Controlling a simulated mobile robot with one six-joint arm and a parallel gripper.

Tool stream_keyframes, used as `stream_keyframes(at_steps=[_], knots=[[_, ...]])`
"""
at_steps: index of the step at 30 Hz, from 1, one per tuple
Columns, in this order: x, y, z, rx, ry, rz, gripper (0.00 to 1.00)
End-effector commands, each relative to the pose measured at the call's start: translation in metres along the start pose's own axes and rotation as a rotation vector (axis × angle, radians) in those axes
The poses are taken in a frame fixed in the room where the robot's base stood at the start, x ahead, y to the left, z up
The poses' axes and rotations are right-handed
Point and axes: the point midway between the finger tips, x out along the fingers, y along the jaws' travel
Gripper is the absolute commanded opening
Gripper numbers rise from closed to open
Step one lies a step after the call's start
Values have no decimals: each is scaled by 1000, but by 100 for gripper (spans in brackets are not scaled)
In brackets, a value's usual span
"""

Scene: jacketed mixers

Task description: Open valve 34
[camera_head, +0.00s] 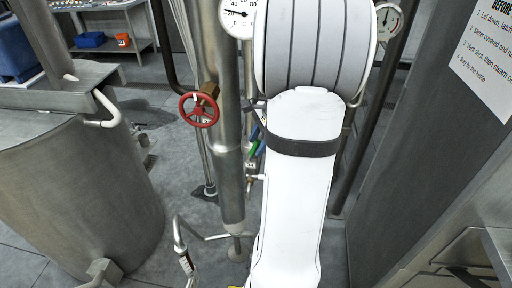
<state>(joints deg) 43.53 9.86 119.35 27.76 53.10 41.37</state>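A valve with a red round handwheel (199,110) and a brass body sits beside a vertical steel pipe, left of centre. Small blue and green parts (257,143), perhaps lever handles, show right of that pipe, partly hidden behind my white arm. I can read no valve number, so I cannot tell which valve is 34. My arm fills the middle of the view from top to bottom. My gripper is not in view.
A steel vessel (80,180) stands at left. A pressure gauge (238,14) is at the top, and another gauge (388,20) is right of my arm. A grey panel (440,120) with a printed notice (488,55) closes off the right. Bent thin pipework (180,235) rises at lower left.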

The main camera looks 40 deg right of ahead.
Motion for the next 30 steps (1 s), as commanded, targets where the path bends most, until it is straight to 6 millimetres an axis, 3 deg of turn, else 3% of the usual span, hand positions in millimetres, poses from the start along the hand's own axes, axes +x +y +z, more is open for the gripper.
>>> stream_keyframes(at_steps=[9, 19, 23, 26, 30], knots=[[-35, -7, 5, -10, 0, 1, 38], [-39, -8, 6, -13, -1, 3, 38], [-37, -7, 10, -32, 2, 6, 29], [-31, -2, 28, -126, 16, 18, 21], [-15, 23, 82, -446, 64, 57, 9]])
